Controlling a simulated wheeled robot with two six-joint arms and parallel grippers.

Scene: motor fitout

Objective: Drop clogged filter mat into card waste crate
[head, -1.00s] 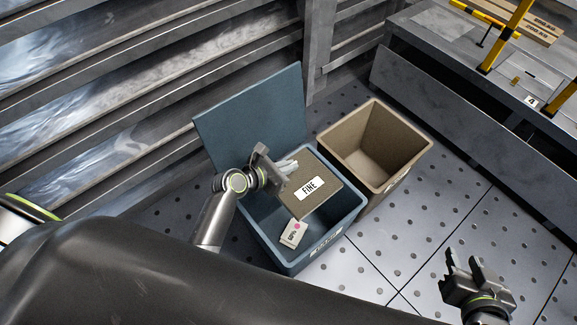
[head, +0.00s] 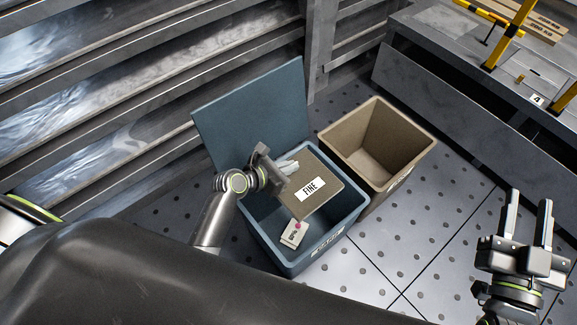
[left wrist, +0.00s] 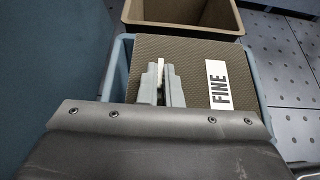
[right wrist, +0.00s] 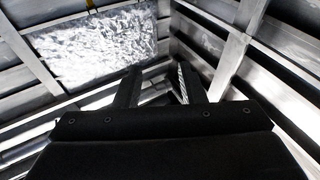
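A brown, fine-textured mat (head: 318,178) with a white FINE label is over the opening of an open blue crate (head: 272,250). It also shows in the left wrist view (left wrist: 205,55). My left gripper (head: 291,165) is at the mat's left part. In the left wrist view its fingers (left wrist: 161,80) are closed around a thin pale tab at the mat. An empty tan crate (head: 412,172) stands just right of the blue one; its front marking is unreadable. My right gripper (head: 530,200) is open and empty at the right, fingers pointing up in the picture.
A small white carton (head: 294,234) with a pink spot lies inside the blue crate. The crate's blue lid (head: 258,110) stands raised behind it. Metal slats line the left, and a grey bench (head: 455,95) stands at the upper right. Perforated floor is clear in front.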

